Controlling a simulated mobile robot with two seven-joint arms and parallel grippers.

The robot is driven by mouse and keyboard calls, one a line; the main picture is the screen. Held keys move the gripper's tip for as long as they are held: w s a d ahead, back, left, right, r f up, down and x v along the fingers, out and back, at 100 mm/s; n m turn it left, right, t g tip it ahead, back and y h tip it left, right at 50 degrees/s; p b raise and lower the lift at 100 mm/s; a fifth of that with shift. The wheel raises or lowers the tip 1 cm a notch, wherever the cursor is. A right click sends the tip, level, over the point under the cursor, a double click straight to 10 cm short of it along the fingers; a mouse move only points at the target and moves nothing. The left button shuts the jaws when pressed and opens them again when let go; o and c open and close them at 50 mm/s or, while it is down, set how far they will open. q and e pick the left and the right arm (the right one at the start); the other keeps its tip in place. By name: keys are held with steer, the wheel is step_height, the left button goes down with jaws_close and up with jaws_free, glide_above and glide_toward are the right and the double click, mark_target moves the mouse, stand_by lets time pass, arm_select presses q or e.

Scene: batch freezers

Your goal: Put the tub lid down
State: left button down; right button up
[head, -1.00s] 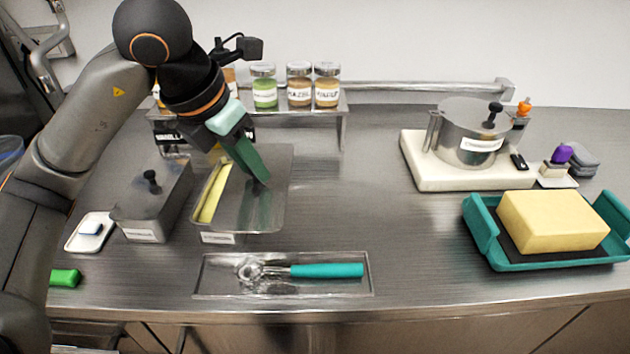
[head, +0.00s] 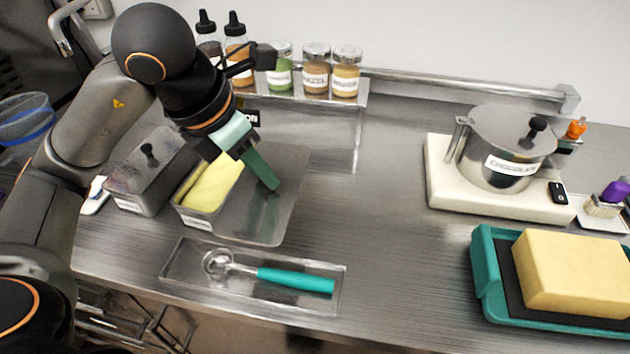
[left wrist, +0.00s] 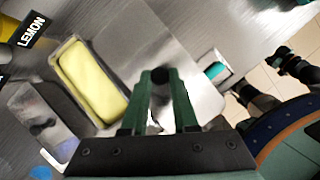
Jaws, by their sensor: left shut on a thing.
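The tub lid (head: 250,225) is a flat grey metal sheet with a dark knob. It lies level just right of the open tub (head: 194,221), which holds a pale yellow block. My left gripper (head: 268,180) points down at the lid with its green fingers. In the left wrist view, my left gripper (left wrist: 160,85) is shut on the knob of the lid (left wrist: 145,40), which shows between the fingertips. I cannot tell whether the lid touches the counter. My right gripper is not in view.
A closed metal tub (head: 142,185) stands left of the open one. In front is a clear tray (head: 335,305) with a teal-handled scoop (head: 295,280). Behind stands a jar shelf (head: 355,95). The counter between the lid and the white-based chocolate pot (head: 505,150) is clear.

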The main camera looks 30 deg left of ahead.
mark_target(288, 155)
arm_select(q)
steer(key=w+f, duration=0.1)
steer(key=w, duration=0.1)
steer(key=w+f, duration=0.1)
steer(key=w, duration=0.2)
steer(key=w+f, duration=0.1)
steer(key=w, duration=0.2)
steer(key=shift+a+f+p, duration=0.1)
steer(key=shift+f+p, duration=0.2)
steer(key=shift+p, duration=0.05)
steer(key=w+f, duration=0.4)
steer(key=f, duration=0.1)
steer(key=shift+w+a, duration=0.1)
steer(key=shift+w, duration=0.25)
steer(key=shift+w+f, duration=0.4)
steer(key=shift+f, duration=0.1)
steer(key=shift+w+f, duration=0.15)
steer(key=shift+f, duration=0.75)
steer(key=shift+w+f, duration=0.1)
steer(key=shift+f, duration=0.75)
steer(key=shift+f, duration=0.2)
steer(key=c, duration=0.7)
jaws_free()
steer(key=shift+r, duration=0.2)
